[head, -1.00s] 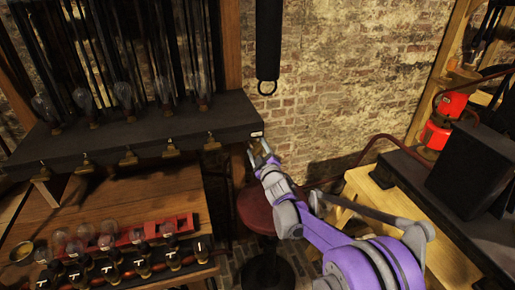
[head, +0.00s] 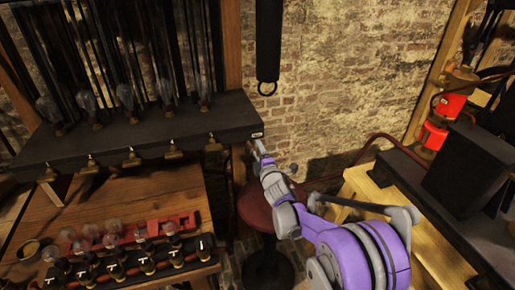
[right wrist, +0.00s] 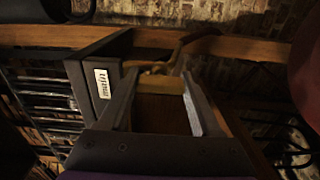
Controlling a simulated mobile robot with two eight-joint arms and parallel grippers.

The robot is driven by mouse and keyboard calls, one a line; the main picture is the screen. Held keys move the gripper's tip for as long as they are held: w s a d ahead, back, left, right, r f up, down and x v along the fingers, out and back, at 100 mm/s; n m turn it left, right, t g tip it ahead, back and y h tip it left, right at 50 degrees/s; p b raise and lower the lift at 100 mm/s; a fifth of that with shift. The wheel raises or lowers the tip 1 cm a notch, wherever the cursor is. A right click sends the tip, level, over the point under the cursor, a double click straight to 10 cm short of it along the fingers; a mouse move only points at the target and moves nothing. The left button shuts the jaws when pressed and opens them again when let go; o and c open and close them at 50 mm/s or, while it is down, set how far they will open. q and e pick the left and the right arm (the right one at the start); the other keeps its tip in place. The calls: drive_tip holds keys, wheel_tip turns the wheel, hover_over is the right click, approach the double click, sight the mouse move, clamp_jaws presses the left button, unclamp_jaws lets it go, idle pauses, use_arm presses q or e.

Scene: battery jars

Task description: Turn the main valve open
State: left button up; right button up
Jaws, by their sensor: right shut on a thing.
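The main valve is a brass handle (right wrist: 160,84) at the end of the dark shelf box, beside a white label reading "main" (right wrist: 103,83). The label also shows small in the head view (head: 257,135). My right gripper (head: 261,148) reaches up to the shelf's right end. In the right wrist view its fingers (right wrist: 163,90) are shut on the brass handle, which lies across between the fingertips. The handle's far part is dim, so its exact angle is hard to tell. My left gripper is in neither view.
The dark shelf (head: 140,135) carries several glass bulbs, with brass taps along its front. A wooden bench (head: 120,200) below holds jars and a red rack. A round red stool (head: 257,208) stands under my right arm. A yellow wooden stand (head: 365,180) and red canisters are at right.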

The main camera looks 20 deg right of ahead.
idle(0.4)
drive_tip(key=o, duration=1.4)
